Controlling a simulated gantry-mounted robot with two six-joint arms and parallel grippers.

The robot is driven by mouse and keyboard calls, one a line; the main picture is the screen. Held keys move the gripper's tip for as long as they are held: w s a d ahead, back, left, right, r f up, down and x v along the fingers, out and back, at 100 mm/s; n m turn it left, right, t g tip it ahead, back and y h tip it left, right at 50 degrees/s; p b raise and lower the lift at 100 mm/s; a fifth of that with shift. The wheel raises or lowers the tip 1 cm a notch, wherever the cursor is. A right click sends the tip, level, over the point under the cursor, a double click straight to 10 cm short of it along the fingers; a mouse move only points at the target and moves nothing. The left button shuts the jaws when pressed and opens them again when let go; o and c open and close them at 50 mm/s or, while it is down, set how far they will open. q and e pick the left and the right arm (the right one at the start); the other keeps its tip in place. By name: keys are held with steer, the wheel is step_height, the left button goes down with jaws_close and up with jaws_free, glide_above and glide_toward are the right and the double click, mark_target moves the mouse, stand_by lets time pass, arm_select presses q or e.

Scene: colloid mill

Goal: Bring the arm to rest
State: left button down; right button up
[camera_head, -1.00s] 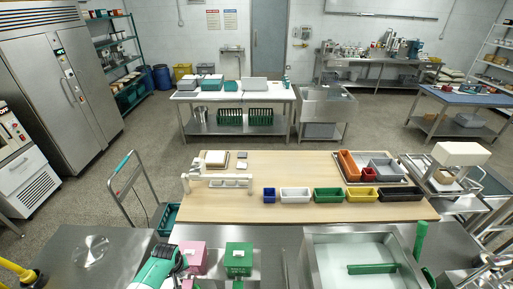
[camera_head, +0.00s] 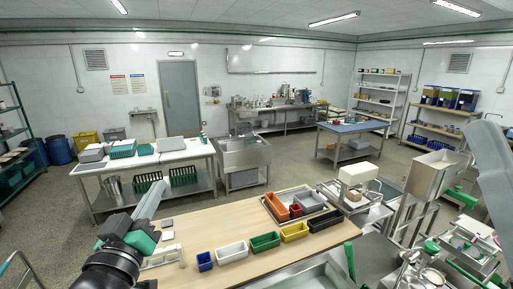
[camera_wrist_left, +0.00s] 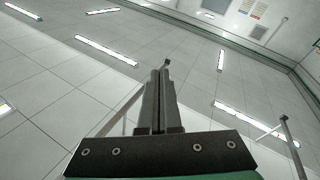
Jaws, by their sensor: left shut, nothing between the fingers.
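My left gripper (camera_head: 162,184) rises from the lower left of the head view, its fingers pointing up and away over the table's left end. In the left wrist view its two dark fingers (camera_wrist_left: 160,98) lie together, with nothing between them, and point toward the ceiling. The black and green wrist is behind them. My right gripper is not in view; a blurred grey arm part of mine shows at the right edge of the head view.
The wooden table (camera_head: 215,215) holds a blue bin (camera_head: 204,262), a white bin (camera_head: 232,252), a green bin (camera_head: 265,242), a yellow bin (camera_head: 294,232) and a black bin (camera_head: 325,220). A grey tray (camera_head: 272,212) with smaller bins is behind. Open air surrounds the fingers.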

arm_select(q)
steer(key=s+d+r+m+t+h, duration=0.1)
steer(key=s+r+m+t, duration=0.3)
steer(key=s+r, duration=1.2)
steer(key=s+t+h, duration=0.1)
steer(key=s+t, duration=0.2)
steer(key=s, duration=0.1)
steer(key=shift+s+d+r+m, duration=0.3)
steer(key=shift+r+m, duration=0.05)
steer(key=shift+m, duration=0.05)
step_height(320, 180, down, 43)
steer(key=b, duration=4.3)
